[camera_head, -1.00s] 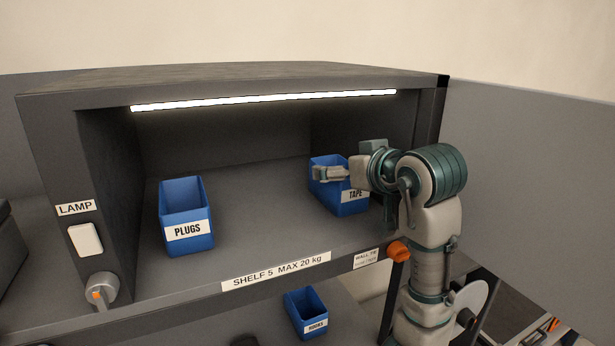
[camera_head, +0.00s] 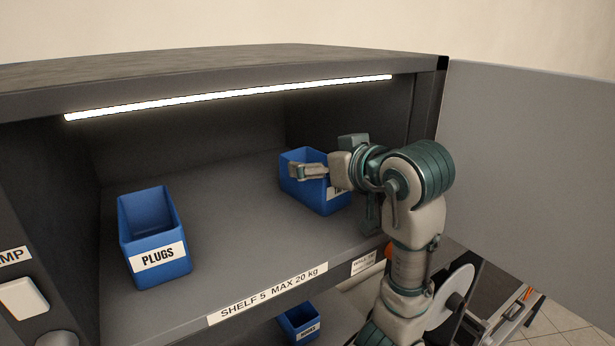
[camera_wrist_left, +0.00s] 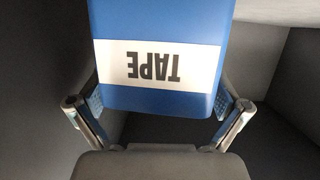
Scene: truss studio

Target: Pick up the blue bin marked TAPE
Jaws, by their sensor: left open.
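The blue bin marked TAPE (camera_head: 318,195) stands upright on the lit shelf, at its right side. Its white label is mostly hidden behind my arm in the head view. My left gripper (camera_head: 308,172) is at this bin, its visible finger across the bin's upper part. In the left wrist view the TAPE bin (camera_wrist_left: 160,95) fills the top middle, its label upside down. There my left gripper (camera_wrist_left: 162,112) is open, one finger on each side of the bin's front end. Whether the fingers touch the bin cannot be told. My right gripper is not in view.
A blue bin marked PLUGS (camera_head: 150,225) stands on the left of the same shelf (camera_head: 235,235), with bare shelf between. Another small blue bin (camera_head: 300,325) sits on a lower level. The cabinet's top and lamp strip (camera_head: 240,95) are overhead. A grey panel (camera_head: 530,160) stands at right.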

